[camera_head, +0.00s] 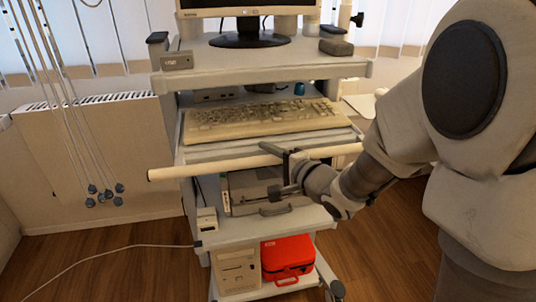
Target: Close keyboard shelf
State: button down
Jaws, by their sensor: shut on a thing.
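The keyboard shelf (222,152) juts forward from the cart, below its top deck. A beige keyboard (262,119) lies on it. A long pale bar (210,168) runs across the front, just below the shelf's front edge. My gripper (284,174) comes in from the right and is at the middle of this bar. One dark finger shows at the bar and the other shows lower, in front of the drawer-like unit. The jaws are shut on the bar, though the exact contact is small and partly hidden by the gripper.
A monitor (247,22) stands on the cart's top deck (350,68). A grey device (255,193) sits below the bar. A red case (287,258) and a beige box (237,268) stand on the bottom shelf. Cords hang by the radiator (105,140) at left. Wooden floor (120,265) is open at front left.

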jog(key=shift+w+r, duration=0.2)
jog(key=shift+r, duration=0.2)
dwell(0.5)
jog(key=shift+w+a+r+p, duration=0.1)
jog(key=shift+w+a+p, duration=0.2)
jog(key=shift+w, duration=0.5)
jog(key=shift+w+a+p, duration=0.15)
jog(key=shift+w+p, duration=0.2)
jog(key=shift+w, duration=0.45)
jog(key=c, duration=0.6)
grip_release()
jog(key=shift+f, duration=0.25)
